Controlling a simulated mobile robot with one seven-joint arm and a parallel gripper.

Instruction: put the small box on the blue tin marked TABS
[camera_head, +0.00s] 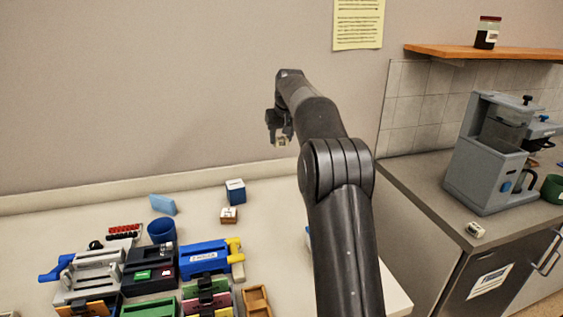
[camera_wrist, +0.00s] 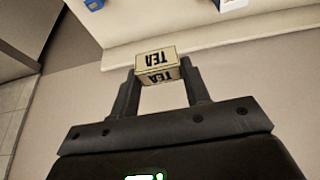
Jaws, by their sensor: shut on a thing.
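My gripper (camera_head: 281,136) is raised in front of the wall, above the back of the pale table. In the wrist view my gripper (camera_wrist: 160,78) is shut on a small cream box (camera_wrist: 156,58) marked TEA, its lettering upside down in the picture. The small box also shows in the head view (camera_head: 281,142), clear of any surface. A blue block-shaped thing (camera_head: 236,192) with a pale top stands at the back of the table. Another blue thing (camera_head: 308,236) is mostly hidden behind my arm. I cannot read TABS on either.
A small brown box (camera_head: 229,215) stands just in front of the blue block. A blue cup (camera_head: 162,230), a light-blue block (camera_head: 163,204) and several desk items crowd the left. A counter with a coffee machine (camera_head: 492,155) stands right, under a shelf (camera_head: 480,51).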

